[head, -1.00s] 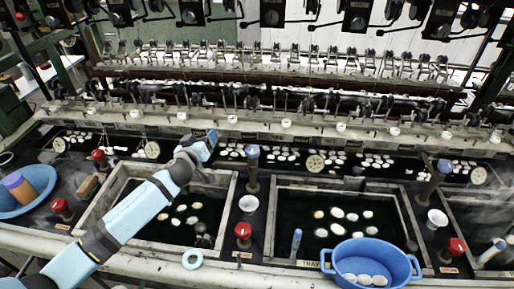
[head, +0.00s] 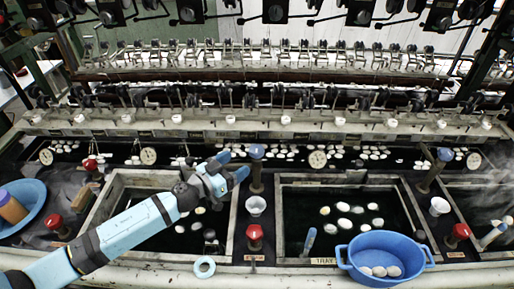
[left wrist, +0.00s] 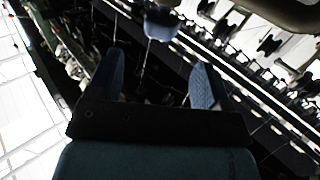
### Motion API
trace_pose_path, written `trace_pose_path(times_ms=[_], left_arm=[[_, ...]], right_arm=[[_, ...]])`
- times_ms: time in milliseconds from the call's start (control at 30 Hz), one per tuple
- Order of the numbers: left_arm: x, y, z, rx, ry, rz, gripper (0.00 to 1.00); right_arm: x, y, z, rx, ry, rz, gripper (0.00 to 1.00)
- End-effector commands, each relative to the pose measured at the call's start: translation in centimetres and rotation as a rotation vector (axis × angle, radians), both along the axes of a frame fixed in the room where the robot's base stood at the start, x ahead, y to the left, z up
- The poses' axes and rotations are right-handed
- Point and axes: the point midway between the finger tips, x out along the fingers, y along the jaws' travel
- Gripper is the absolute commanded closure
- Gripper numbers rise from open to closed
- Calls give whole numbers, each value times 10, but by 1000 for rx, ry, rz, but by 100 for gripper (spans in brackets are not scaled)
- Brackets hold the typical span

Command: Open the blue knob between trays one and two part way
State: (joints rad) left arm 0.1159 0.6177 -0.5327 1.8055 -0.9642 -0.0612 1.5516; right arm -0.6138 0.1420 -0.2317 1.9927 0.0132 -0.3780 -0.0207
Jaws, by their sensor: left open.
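The blue knob (head: 257,152) tops a brown post between the left tray (head: 103,207) and the middle tray (head: 345,180). My left gripper (head: 236,165) is over the right rear corner of the left tray, just left of the knob. Its blue fingers are apart and empty, pointing toward the knob. In the left wrist view the open fingers (left wrist: 160,78) show, with the pale blue knob (left wrist: 162,24) beyond their tips, roughly between them. A gap shows between the fingers and the knob. My right gripper is in neither view.
A red knob (head: 254,232) and a white cup (head: 256,206) stand in front of the blue knob. A blue tub (head: 384,246) with cocoons sits at the middle tray's front. Another blue knob (head: 445,154) is at right. The reeling machine's rail (head: 300,134) runs behind.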

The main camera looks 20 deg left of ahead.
Motion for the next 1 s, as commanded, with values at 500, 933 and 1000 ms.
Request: trace_pose_path(times_ms=[500,933,1000], left_arm=[[76,-42,1,0,-1,0,27],[80,-44,0,0,0,0,41],[80,-44,0,0,0,1,57]], right_arm=[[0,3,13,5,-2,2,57],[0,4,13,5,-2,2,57],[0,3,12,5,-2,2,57]])
